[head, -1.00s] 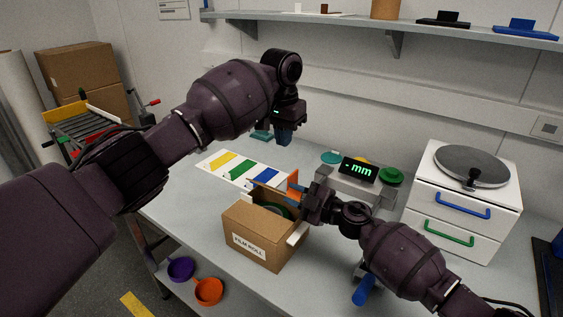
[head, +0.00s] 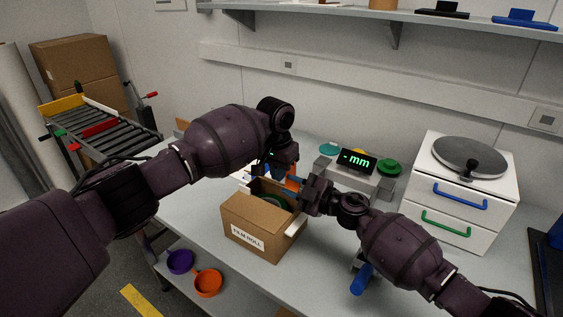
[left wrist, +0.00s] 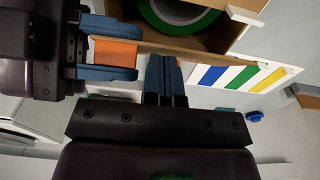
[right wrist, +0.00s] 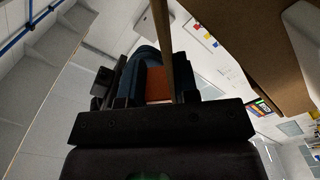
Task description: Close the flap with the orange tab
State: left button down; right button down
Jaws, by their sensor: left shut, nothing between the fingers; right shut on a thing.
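The cardboard box labelled FILM ROLL (head: 250,228) stands open on the bench, with a green-rimmed roll (left wrist: 178,12) inside. Its back flap (left wrist: 190,47) stands raised in the left wrist view. The orange tab (left wrist: 115,52) on this flap lies between the blue fingers of my right gripper (left wrist: 108,50), which is shut on it. The tab also shows in the right wrist view (right wrist: 158,85). My left gripper (left wrist: 165,75) is shut and empty, beside the outer face of the flap, close to the tab; I cannot tell if it touches. In the head view it partly hides the flap.
A striped card (left wrist: 245,75) lies behind the box. A gauge with a green "mm" display (head: 358,162) stands to the right of it, and a white drawer unit (head: 465,195) farther right. Purple (head: 180,262) and orange (head: 208,283) cups sit low at the front left.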

pick_arm(q)
jog(key=shift+s+a+f, duration=0.1)
jog(key=shift+s+f, duration=0.1)
pick_arm(e)
jog(key=shift+r, duration=0.1)
pick_arm(q)
jog(key=shift+s+a+f, duration=0.35)
jog(key=shift+s+f, duration=0.1)
jog(key=shift+f, duration=0.2)
pick_arm(e)
jog(key=c, duration=1.1)
grip_release()
jog(key=shift+r, duration=0.1)
jog(key=shift+o, duration=0.9)
pick_arm(q)
jog(key=shift+r, duration=0.1)
